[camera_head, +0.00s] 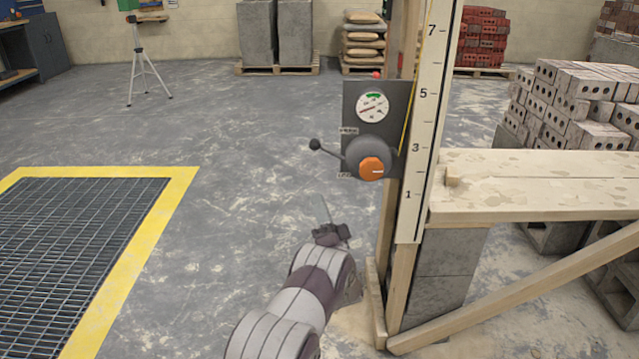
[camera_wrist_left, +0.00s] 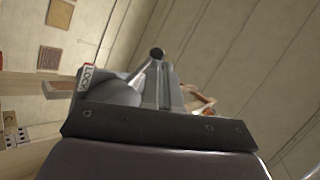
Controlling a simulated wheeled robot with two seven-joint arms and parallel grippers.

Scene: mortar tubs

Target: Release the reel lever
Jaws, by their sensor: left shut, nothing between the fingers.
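The reel (camera_head: 354,148) is a grey round housing with an orange hub, on a dark panel fixed to the wooden post. Its lever (camera_head: 315,145) is a thin rod with a black ball knob, pointing left and slightly up. My left gripper (camera_head: 322,205) is shut and empty, below the knob and apart from it in the head view. In the left wrist view the lever knob (camera_wrist_left: 157,53) shows above the gripper fingers (camera_wrist_left: 165,85), with the grey reel (camera_wrist_left: 112,93) and a LOCK label (camera_wrist_left: 88,78) to the left. I cannot tell whether they touch. My right gripper is out of view.
A round gauge (camera_head: 372,107) sits above the reel. A numbered board (camera_head: 427,120) stands upright beside it. A plank bench (camera_head: 540,185) and a diagonal brace (camera_head: 520,290) are at the right. A yellow-edged floor grate (camera_head: 80,260) is at the left.

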